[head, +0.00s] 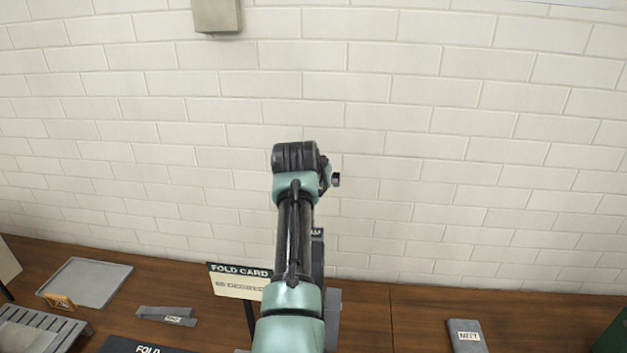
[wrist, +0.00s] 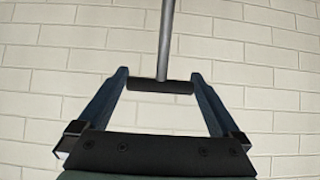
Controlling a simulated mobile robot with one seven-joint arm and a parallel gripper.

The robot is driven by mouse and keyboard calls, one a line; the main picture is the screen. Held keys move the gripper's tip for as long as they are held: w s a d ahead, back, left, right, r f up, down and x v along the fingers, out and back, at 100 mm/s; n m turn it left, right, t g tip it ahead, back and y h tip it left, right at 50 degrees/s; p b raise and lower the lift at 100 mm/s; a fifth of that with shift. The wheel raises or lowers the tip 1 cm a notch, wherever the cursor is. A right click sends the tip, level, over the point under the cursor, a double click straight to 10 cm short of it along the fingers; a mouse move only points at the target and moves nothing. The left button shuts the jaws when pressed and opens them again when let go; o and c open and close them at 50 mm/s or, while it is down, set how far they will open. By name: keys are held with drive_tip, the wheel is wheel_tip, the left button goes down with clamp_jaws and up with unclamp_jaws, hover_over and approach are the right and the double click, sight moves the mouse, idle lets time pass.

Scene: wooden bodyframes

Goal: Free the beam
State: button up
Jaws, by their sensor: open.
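My gripper (wrist: 160,76) shows in the wrist view with its two dark blue fingers spread apart. A grey rod (wrist: 167,35) comes down from the top and ends in a black crossbar (wrist: 160,87) that lies between the fingers; I cannot tell its depth or whether it touches them. In the head view my raised arm hides the middle of the bench and my fingers cannot be made out. A dark upright piece (head: 317,256) stands partly behind my arm, its label ending in "AM". I cannot tell whether it belongs to the beam.
A "FOLD CARD" sign (head: 240,279) stands left of my arm on the wooden bench (head: 440,310). A grey tray (head: 88,282), a slotted grey rack (head: 40,328) and a small grey labelled piece (head: 167,316) lie left. Another labelled grey block (head: 467,336) lies right. A brick wall (head: 460,160) stands behind.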

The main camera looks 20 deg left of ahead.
drive_tip(key=shift+r, duration=0.1)
drive_tip(key=b+v, duration=0.4)
drive_tip(key=v, duration=0.9)
drive_tip(key=shift+b, duration=0.35)
drive_tip(key=s+d+r+m+t, duration=0.1)
drive_tip(key=s+d+r+t, duration=0.2)
drive_tip(key=d+r+t, duration=0.7)
drive_tip(key=s+d+r+m+t+h, duration=0.1)
drive_tip(key=s+d+r+t, duration=0.2)
drive_tip(key=s+d+r, duration=0.3)
drive_tip(key=s+d+r+m+t+h, duration=0.1)
drive_tip(key=s+d+r+t, duration=0.3)
drive_tip(key=s, duration=0.9)
wheel_tip(320, 180, up, 4)
drive_tip(key=d+h+b, duration=0.1)
drive_tip(key=d, duration=0.1)
drive_tip(key=shift+d+r, duration=0.2)
drive_tip(key=shift+d, duration=0.2)
